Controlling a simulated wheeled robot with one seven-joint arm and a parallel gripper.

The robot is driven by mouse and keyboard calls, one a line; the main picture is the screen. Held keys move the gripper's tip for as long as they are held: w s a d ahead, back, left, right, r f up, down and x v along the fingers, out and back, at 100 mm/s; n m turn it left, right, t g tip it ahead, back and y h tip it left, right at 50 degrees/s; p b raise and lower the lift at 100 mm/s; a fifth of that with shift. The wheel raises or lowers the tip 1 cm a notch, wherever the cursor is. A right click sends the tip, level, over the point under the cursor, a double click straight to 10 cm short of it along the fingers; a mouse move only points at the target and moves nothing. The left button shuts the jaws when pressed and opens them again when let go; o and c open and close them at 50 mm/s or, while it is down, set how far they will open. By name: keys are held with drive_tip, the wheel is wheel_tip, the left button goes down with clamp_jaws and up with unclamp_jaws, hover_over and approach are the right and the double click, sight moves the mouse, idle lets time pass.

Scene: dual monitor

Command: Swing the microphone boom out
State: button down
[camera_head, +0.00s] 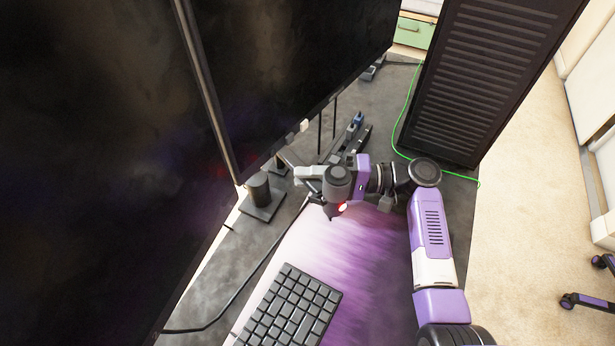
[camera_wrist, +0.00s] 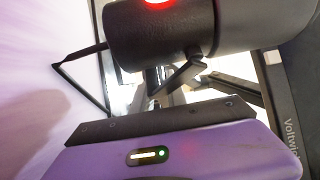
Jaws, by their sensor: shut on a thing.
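The microphone (camera_head: 337,184) is a dark grey cylinder with a red light at its lower end. It stands over the desk mat, in front of the big monitor's right end. The jointed dark microphone boom (camera_head: 352,136) shows behind it toward the back of the desk. My gripper (camera_head: 322,174) reaches in from the right and is shut at the microphone end of the boom. In the wrist view the microphone (camera_wrist: 160,32) fills the top, close above my purple palm, and part of the boom (camera_wrist: 232,88) runs off to the right.
Large black monitors (camera_head: 290,60) fill the left. A black computer tower (camera_head: 478,75) stands at the back right, with a green cable (camera_head: 402,120) beside it. A keyboard (camera_head: 290,308) lies on the purple-white mat (camera_head: 355,265). A small black post (camera_head: 260,190) stands left of the microphone.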

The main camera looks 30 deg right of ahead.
drive_tip(key=c, duration=1.3)
unclamp_jaws()
drive_tip(key=shift+v, duration=3.9)
